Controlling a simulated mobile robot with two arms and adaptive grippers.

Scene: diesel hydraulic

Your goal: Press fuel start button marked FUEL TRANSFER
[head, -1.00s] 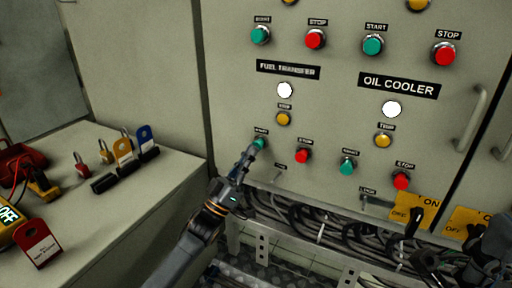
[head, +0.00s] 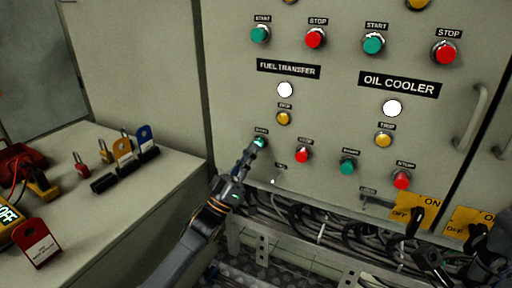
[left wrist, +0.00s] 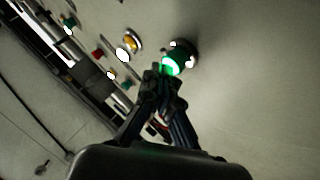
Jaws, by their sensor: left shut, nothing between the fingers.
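The FUEL TRANSFER label (head: 288,69) is on the grey panel, above a white lamp and a yellow trip button (head: 284,118). Below them is a green start button (head: 260,142), with a red stop button (head: 302,156) to its right. My left gripper (head: 251,154) is shut and empty, its tips at the green start button and partly covering it. In the left wrist view the fingertips (left wrist: 161,73) are at the button's lit green face (left wrist: 170,66); I cannot tell whether it is pushed in. My right gripper (head: 432,264) seems to be the dark shape at lower right, its fingers unclear.
The OIL COOLER column (head: 399,85) on the right has its own green (head: 348,167) and red (head: 401,180) buttons. Yellow ON/OFF switch plates (head: 432,207) are at lower right. Cables (head: 330,232) run below the panel. A bench (head: 150,195) with padlocks and tags stands left.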

